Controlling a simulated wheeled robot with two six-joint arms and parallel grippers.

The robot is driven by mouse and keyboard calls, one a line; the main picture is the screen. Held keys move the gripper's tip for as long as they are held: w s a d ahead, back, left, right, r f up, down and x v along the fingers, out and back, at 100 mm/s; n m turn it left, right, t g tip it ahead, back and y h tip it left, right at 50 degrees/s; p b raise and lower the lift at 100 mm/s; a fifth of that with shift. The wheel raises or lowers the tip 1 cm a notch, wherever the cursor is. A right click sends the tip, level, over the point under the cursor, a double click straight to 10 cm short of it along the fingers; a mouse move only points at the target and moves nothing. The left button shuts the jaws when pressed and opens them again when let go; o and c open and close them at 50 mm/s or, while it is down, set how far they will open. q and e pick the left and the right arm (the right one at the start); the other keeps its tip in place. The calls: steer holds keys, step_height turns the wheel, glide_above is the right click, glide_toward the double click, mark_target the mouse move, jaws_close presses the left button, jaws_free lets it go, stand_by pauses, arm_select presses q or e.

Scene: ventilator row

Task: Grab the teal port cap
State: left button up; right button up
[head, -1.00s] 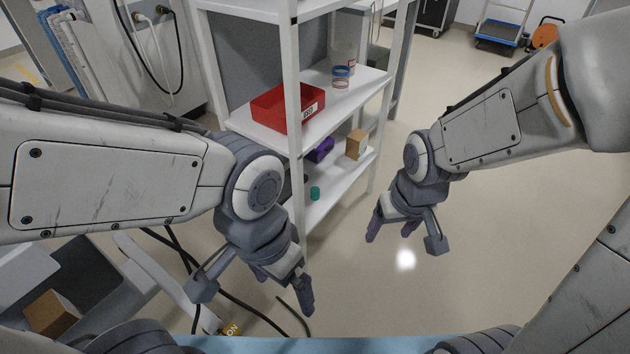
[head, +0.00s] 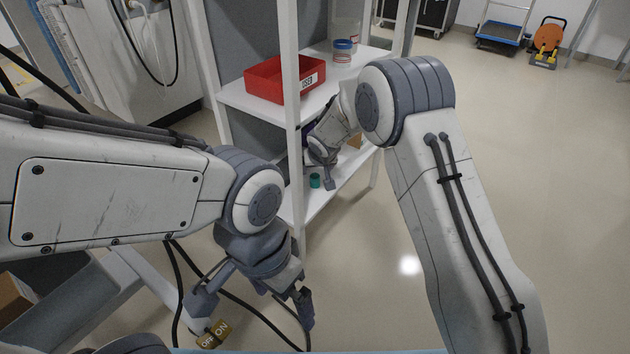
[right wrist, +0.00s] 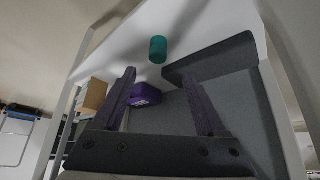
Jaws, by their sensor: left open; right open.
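The teal port cap (head: 315,181) is a small cylinder on the lower shelf (head: 318,203), near the shelf's front post. In the right wrist view the cap (right wrist: 158,49) stands just beyond the fingertips, roughly centred between them and not touched. My right gripper (right wrist: 160,74) is open and empty. In the head view, my right gripper (head: 322,170) reaches into the lower shelf right by the cap, and its own arm partly hides it. My left gripper (head: 256,300) is open and empty, low in front of the rack.
A purple box (right wrist: 146,95) and a cardboard box (right wrist: 95,94) are also on that shelf. A red bin (head: 283,80) and a blue-lidded jar (head: 343,50) stand on the shelf above. White rack posts (head: 291,120) flank the opening.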

mark_target(315, 176)
steer(key=b+x, duration=0.1)
steer(key=x, duration=0.4)
steer(key=shift+w+a+f, duration=0.1)
steer(key=shift+f, duration=0.1)
steer(key=b+x, duration=0.1)
steer(key=x, duration=0.1)
steer(key=b+x, duration=0.2)
steer(key=x, duration=0.1)
steer(key=shift+w+d, duration=0.1)
steer(key=shift+d, duration=0.1)
steer(key=shift+r, duration=0.15)
jaws_close()
